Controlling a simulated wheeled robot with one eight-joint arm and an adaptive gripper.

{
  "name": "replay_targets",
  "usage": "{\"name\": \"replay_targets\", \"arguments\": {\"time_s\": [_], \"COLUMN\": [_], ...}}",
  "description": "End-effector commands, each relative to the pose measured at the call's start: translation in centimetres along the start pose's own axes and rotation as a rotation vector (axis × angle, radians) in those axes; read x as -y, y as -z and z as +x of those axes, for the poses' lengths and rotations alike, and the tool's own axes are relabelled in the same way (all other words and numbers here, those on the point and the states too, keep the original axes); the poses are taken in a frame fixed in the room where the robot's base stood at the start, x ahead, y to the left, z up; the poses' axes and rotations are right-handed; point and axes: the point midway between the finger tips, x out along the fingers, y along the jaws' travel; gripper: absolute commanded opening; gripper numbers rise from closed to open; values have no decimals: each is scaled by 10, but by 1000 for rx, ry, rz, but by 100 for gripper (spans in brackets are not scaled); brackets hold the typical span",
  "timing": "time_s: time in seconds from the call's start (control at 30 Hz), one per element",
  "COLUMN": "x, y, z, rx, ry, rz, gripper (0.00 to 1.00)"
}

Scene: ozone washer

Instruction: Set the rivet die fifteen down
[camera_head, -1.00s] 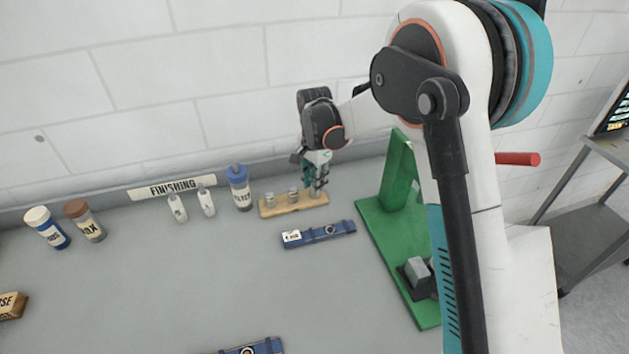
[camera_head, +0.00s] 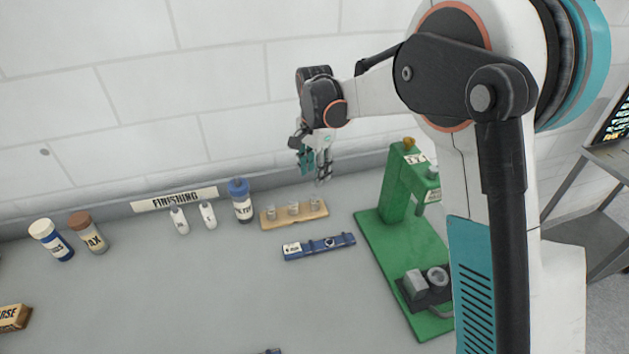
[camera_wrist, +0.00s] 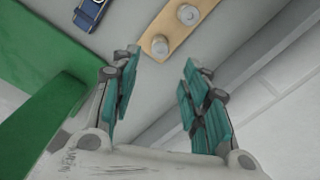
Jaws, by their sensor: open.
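A wooden rack (camera_head: 282,219) lies near the back wall with three small grey metal dies on it: left (camera_head: 271,212), middle (camera_head: 293,208) and right (camera_head: 315,204). The right die stands upright at the rack's right end; I cannot read which is die fifteen. My gripper (camera_head: 322,182) is open and empty, above and apart from the right end of the rack. In the wrist view my gripper (camera_wrist: 160,100) has teal fingers spread wide. The rack (camera_wrist: 173,30) and two dies (camera_wrist: 159,44) show beyond the fingertips, with nothing between them.
A green press (camera_head: 385,235) stands right of the rack. A blue strip holder (camera_head: 305,250) lies in front. The bench's middle (camera_head: 190,290) is clear.

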Motion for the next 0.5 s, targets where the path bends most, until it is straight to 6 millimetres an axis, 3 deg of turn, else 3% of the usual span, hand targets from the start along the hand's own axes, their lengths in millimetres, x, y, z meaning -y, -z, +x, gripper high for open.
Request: {"name": "replay_targets", "arguments": {"time_s": [0.2, 0.5], "x": [0, -3], "y": [0, 1], "z": [-27, -35], "rx": [0, -2], "ry": [0, 4], "rz": [0, -5], "gripper": [42, 42]}}
